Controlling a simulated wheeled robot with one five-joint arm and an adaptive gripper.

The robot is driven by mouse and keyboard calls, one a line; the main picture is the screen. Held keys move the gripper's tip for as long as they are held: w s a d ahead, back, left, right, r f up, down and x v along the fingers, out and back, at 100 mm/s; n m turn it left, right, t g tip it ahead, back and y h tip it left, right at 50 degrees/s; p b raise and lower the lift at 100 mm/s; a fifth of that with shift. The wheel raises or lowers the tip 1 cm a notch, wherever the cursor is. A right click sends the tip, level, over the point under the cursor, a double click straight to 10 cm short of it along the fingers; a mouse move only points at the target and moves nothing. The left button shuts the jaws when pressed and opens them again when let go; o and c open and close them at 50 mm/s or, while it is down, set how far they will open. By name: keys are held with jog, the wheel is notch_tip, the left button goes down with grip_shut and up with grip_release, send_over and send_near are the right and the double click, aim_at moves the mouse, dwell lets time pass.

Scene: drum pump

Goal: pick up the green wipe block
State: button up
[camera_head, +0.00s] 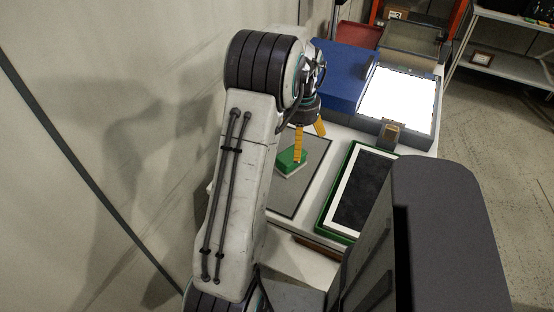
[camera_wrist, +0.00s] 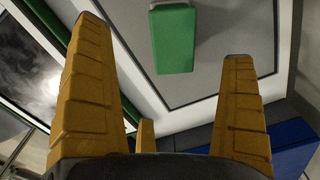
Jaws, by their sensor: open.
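The green wipe block (camera_head: 287,161) lies on a grey mat (camera_head: 312,160) with a pale edge, on the white table. In the head view, a yellow finger of my gripper (camera_head: 309,147) crosses in front of part of the block. In the wrist view, the green block (camera_wrist: 174,42) shows between the spread yellow fingers of my gripper (camera_wrist: 164,40), beyond their tips, with a pale strip at its upper end. My gripper is open, with nothing between its fingers. I cannot tell its exact height above the block.
A green-edged frame with a white border and dark panel (camera_head: 364,190) lies right of the mat. Behind stand a blue box (camera_head: 338,75) and a bright white panel (camera_head: 402,97). A small brownish block (camera_head: 391,132) stands before the panel. A wall is on the left.

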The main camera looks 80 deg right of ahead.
aim_at(291, 160)
jog(key=shift+w+r, duration=0.1)
jog(key=shift+w, duration=0.2)
jog(key=shift+a+m, duration=0.15)
jog(key=shift+m, duration=0.75)
jog(key=shift+f, duration=0.2)
jog(key=shift+w+f, duration=0.2)
jog(key=shift+f, duration=3.3)
jog(key=c, duration=1.3)
jog(key=shift+r, duration=0.1)
